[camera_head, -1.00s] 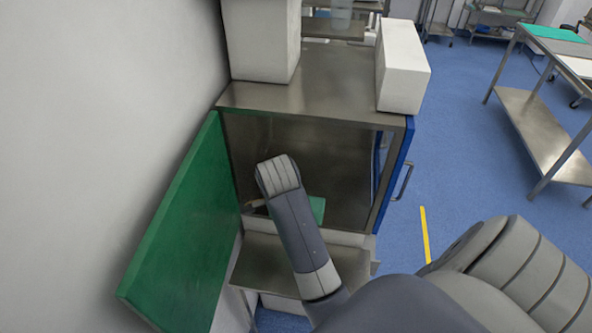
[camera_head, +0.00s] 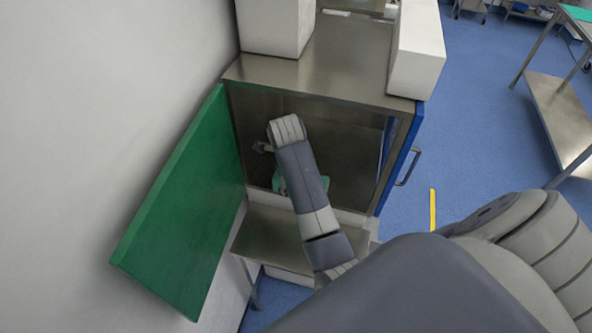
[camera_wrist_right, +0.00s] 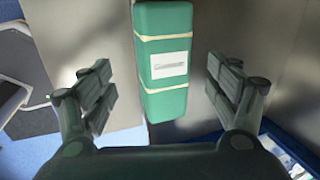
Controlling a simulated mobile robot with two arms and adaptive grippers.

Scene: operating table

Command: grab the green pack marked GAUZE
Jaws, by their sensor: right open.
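A green pack (camera_wrist_right: 163,102) with two pale bands and a white label fills the middle of the right wrist view. The word on the label is too blurred to read surely. My right gripper (camera_wrist_right: 162,92) is open, with one finger on each side of the pack and a visible gap to both. In the head view my right arm reaches into the open cabinet, and a small part of the gripper (camera_head: 262,147) shows left of the wrist. Green parts of the pack (camera_head: 279,184) show beside the forearm, which hides the rest. My left gripper is not in view.
The metal cabinet (camera_head: 310,72) stands open, with a green door (camera_head: 185,215) at left and a blue side with a handle at right. White boxes (camera_head: 275,25) (camera_head: 417,50) stand on top. A metal shelf (camera_head: 262,238) juts out below. A metal table (camera_head: 560,115) stands at right.

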